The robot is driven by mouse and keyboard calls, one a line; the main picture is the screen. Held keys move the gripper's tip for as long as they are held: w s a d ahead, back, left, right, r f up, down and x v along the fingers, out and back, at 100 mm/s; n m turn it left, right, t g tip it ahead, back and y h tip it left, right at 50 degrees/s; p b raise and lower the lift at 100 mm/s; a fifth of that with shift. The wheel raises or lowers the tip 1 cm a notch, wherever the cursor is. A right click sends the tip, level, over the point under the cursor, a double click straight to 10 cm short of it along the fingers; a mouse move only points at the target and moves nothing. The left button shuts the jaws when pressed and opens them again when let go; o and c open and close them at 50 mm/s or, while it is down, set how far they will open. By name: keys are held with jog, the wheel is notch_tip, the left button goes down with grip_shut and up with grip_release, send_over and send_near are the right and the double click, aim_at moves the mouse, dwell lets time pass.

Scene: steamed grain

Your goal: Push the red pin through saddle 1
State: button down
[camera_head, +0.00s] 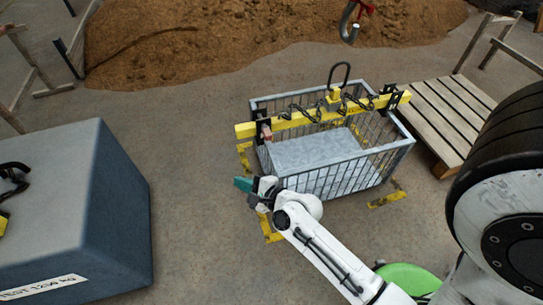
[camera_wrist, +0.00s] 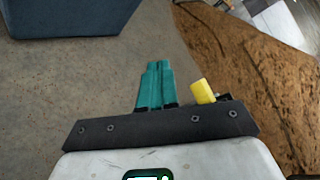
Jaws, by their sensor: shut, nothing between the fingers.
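My gripper (camera_head: 243,184) is in front of and left of the wire cage (camera_head: 345,162), apart from it. Its teal fingers (camera_wrist: 155,86) are together and empty in the wrist view. A yellow beam (camera_head: 300,118) lies across the cage top; its end (camera_wrist: 203,91) shows right of my fingers in the wrist view. Black saddles hold the beam, one near its left end (camera_head: 263,116) and one at the right (camera_head: 393,95). A small reddish piece (camera_head: 266,133), perhaps the red pin, is at the left saddle. I cannot tell how far it is through, or the saddle numbers.
A large blue-grey block (camera_head: 100,205) stands at left. A hook (camera_head: 350,25) hangs above the back. A wooden pallet (camera_head: 447,115) is right of the cage, and a brown grain heap (camera_head: 200,40) lies behind. Floor between block and cage is clear.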

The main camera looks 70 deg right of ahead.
jog(key=s+d+f+m+h+b, duration=0.3)
jog(key=d+f+m+h+b, duration=0.15)
jog(key=d+m, duration=0.35)
jog(key=m+g+h+b, duration=0.1)
jog(key=m+g+h, duration=0.2)
jog(key=m+h, duration=0.5)
send_near(269, 138)
jog(key=w+d, duration=0.1)
jog(key=d+r+m+y+b, duration=0.1)
jog(key=d, duration=0.1)
jog(key=w+d+m+y, duration=0.1)
jog(key=shift+w+d+r, duration=0.15)
jog(key=shift+w+d, duration=0.1)
jog(key=shift+w, duration=0.05)
jog(key=shift+b+x, duration=0.3)
jog(key=shift+x, duration=0.5)
jog(key=shift+w+d+t+b, duration=0.3)
jog(key=shift+w+d+b, duration=0.15)
jog(key=shift+w+d, duration=0.3)
jog(key=shift+a, duration=0.1)
